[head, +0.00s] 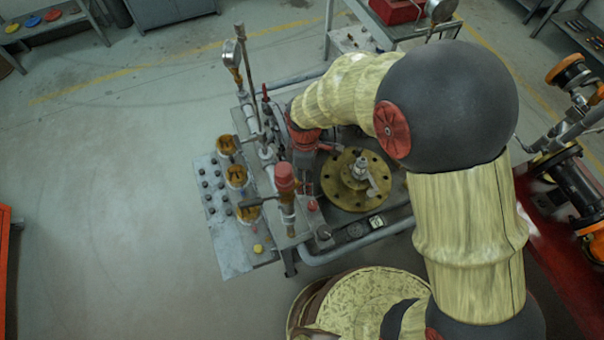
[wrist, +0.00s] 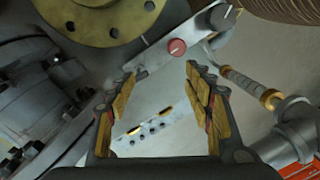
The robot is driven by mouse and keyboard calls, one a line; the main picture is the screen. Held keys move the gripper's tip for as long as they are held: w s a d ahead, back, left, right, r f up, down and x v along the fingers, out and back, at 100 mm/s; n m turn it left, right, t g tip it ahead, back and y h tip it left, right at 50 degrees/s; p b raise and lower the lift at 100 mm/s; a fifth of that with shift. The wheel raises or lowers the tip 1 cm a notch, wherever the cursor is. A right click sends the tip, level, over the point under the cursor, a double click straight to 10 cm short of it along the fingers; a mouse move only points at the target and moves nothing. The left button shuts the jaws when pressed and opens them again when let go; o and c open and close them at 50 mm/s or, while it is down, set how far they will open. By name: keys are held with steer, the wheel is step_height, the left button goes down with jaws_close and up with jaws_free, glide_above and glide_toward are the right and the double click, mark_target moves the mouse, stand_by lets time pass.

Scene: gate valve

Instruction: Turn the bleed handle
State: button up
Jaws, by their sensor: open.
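A brass bolted flange (head: 350,180) with a small grey lever (head: 372,182) on its stem sits on the bench rig. The flange edge also shows at the top left of the wrist view (wrist: 95,18). My gripper (wrist: 162,72) is open and empty. In the wrist view, a grey bar with a red round knob (wrist: 177,47) lies just beyond the fingertips, apparently not gripped. A rod with brass collars (wrist: 245,86) is right of the right finger. In the head view, my wrist hides most of the gripper. I cannot tell for certain which part is the bleed handle.
Left of the flange stand a red-capped fitting (head: 286,180), orange-brown valve handles (head: 236,174) and an upright gauge (head: 231,55). A plate with several studs (head: 228,240) extends to the left. Tube rails edge the rig. Open floor (head: 110,190) lies further left.

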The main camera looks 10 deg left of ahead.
steer(key=w+n, duration=0.1)
steer(key=w+a+n, duration=0.2)
steer(key=shift+w+r+t, duration=0.1)
steer(key=shift+r+t, duration=0.2)
steer(key=shift+t, duration=0.1)
steer(key=shift+w+n+y, duration=0.15)
steer(key=shift+n+y, duration=0.15)
steer(key=shift+n, duration=0.7)
steer(key=shift+f, duration=0.5)
step_height(320, 180, down, 7)
steer(key=shift+r+b, duration=0.15)
steer(key=shift+b, duration=0.35)
steer(key=shift+c, duration=0.6)
steer(key=c, duration=1)
